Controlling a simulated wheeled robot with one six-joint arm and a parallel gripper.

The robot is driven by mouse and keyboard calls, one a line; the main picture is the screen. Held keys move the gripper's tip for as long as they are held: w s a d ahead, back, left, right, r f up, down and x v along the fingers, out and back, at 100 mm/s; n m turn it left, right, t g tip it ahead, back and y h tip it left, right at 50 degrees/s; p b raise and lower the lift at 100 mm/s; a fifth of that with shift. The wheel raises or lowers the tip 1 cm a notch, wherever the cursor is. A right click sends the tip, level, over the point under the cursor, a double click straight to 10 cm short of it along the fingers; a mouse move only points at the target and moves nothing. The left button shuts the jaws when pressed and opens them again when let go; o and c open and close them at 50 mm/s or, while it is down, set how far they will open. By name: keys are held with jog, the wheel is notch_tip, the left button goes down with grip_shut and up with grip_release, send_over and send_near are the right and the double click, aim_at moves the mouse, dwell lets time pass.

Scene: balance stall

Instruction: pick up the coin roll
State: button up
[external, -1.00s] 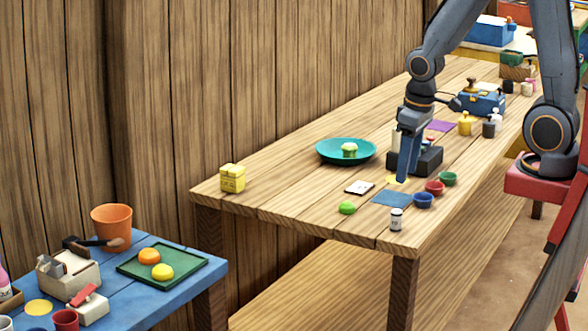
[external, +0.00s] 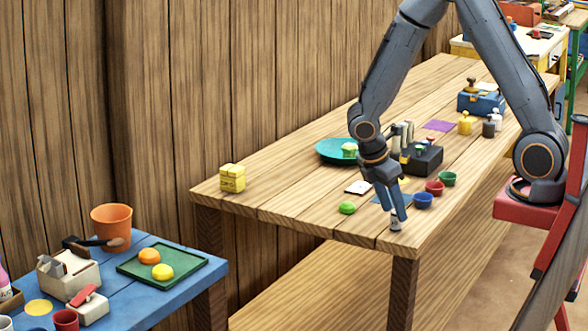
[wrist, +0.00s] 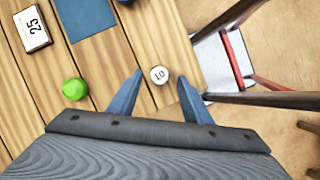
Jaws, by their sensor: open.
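The coin roll (external: 395,225) looks like a small white upright cylinder with a dark band, standing near the front right corner of the wooden table. In the wrist view its round white top marked 10 (wrist: 159,75) shows between the fingertips. My gripper (external: 398,212) points down over it with its blue fingers open. The fingers hide the upper part of the roll in the external view. They do not appear to be closed on it.
A green lump (external: 347,207) and a white card marked 25 (wrist: 32,29) lie left of the roll. The table edge is near.

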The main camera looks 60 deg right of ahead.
aim_at(396, 221)
jog(key=shift+p+x, duration=0.3)
jog(key=shift+x, duration=1.7)
grip_shut()
jog(key=shift+r, duration=0.15)
